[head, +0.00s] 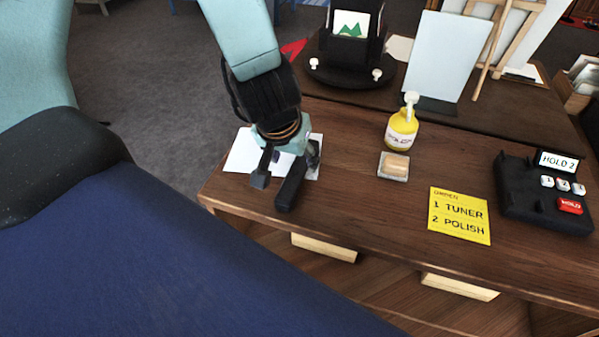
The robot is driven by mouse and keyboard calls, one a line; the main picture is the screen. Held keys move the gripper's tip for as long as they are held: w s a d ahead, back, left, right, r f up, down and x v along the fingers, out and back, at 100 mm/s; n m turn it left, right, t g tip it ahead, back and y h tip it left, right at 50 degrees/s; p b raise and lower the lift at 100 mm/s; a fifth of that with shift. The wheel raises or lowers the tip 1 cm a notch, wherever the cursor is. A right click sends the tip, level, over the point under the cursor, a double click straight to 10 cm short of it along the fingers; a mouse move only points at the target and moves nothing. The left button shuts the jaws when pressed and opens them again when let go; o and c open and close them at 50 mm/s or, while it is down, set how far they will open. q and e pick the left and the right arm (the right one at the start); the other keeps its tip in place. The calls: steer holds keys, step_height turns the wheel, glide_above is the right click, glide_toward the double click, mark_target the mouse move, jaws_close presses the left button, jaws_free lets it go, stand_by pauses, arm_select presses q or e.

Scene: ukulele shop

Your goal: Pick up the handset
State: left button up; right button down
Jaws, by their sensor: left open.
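The handset (291,187) is a dark, bar-shaped piece lying at the left end of the wooden desk (350,215), partly over a white paper sheet (243,158). My left gripper (284,174) is open and points down at it, with one finger to its left and the other near its far right side. The far end of the handset is partly hidden by the gripper, and I cannot tell whether the fingers touch it. The black phone base (520,205) sits at the desk's right, with a "HOLD 2" display, white numbered buttons and a red HOLD button. My right gripper is out of view.
A yellow pump bottle (401,130) and a sponge-like block (397,166) on a small dish stand mid-desk. A yellow note (459,216) reads "1 TUNER, 2 POLISH". A black round stand (348,70) and a pale upright panel (436,58) are behind. The desk's front edge is close to the handset.

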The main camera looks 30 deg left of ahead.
mark_target(298, 167)
arm_select(q)
steer(key=shift+w+a+f, duration=0.1)
steer(key=shift+w+f, duration=0.15)
steer(key=shift+f, duration=0.2)
steer(key=shift+w+a+f+b, duration=0.25)
steer(key=shift+w+f+b, duration=0.35)
steer(key=shift+f, duration=0.2)
steer(key=f, duration=0.1)
steer(key=b, duration=0.1)
steer(key=f+b, duration=0.1)
steer(key=shift+w+d+f, duration=0.25)
steer(key=shift+f, duration=0.1)
steer(key=shift+d+f, duration=0.1)
steer(key=shift+w, duration=0.2)
steer(key=shift+w+a+f, duration=0.15)
steer(key=shift+w+a, duration=0.05)
steer(key=shift+a, duration=0.15)
steer(key=shift+c, duration=1.9)
steer(key=shift+s+d+r, duration=0.25)
steer(key=shift+s, duration=0.05)
steer(key=c, duration=0.5)
steer(key=shift+w+a+f, duration=0.15)
jaws_close()
